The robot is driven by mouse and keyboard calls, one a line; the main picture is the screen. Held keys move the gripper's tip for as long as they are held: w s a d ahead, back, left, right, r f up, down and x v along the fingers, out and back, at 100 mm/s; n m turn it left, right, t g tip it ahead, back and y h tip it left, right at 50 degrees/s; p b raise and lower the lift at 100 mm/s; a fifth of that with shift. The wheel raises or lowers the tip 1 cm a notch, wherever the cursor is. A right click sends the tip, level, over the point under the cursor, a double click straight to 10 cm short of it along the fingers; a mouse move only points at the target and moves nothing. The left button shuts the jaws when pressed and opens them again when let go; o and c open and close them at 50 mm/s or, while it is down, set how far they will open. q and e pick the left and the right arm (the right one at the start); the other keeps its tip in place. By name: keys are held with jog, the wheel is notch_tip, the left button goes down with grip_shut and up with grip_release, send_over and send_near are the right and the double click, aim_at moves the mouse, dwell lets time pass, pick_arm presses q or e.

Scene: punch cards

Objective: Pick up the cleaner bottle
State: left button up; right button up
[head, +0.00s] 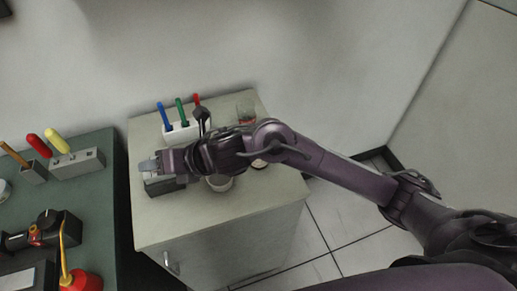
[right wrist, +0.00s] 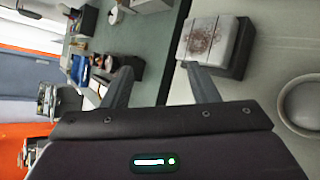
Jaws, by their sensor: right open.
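I cannot tell for sure which thing is the cleaner bottle. A red bottle with a long yellow spout (head: 80,281) stands on the green table at the lower left, cut off by the picture edge. In the right wrist view the open fingers (right wrist: 159,69) point toward the gap between cabinet and green table. My left gripper is not in view.
A dark-based block with a stained white top (right wrist: 207,38) lies beside one right fingertip. A white holder (head: 181,133) with blue, green and red pens stands behind the arm. The cabinet top's front (head: 230,212) is clear.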

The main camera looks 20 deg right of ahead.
jog(key=w+d+f+n+g+h, duration=0.2)
jog(key=w+d+n+g+h, duration=0.15)
jog(key=d+n, duration=0.9)
jog(key=w+d+r+n+g+h, duration=0.1)
jog(key=d+r+n, duration=0.1)
jog(key=d+r, duration=0.35)
jog(key=d+r+n+g+h, duration=0.1)
jog(key=d+r+n+g, duration=0.1)
jog(key=d, duration=0.7)
jog(key=p+x, duration=0.1)
jog(key=x, duration=0.1)
jog(key=p+x, duration=0.1)
jog(key=x, duration=0.1)
jog(key=p+x, duration=0.1)
jog(key=x, duration=0.1)
jog(key=shift+w+a+f+p, duration=0.2)
jog(key=shift+w+a+p, duration=0.15)
jog(key=shift+w+p, duration=0.05)
jog(key=shift+a+f, duration=0.2)
jog(key=shift+f, duration=0.4)
grip_shut()
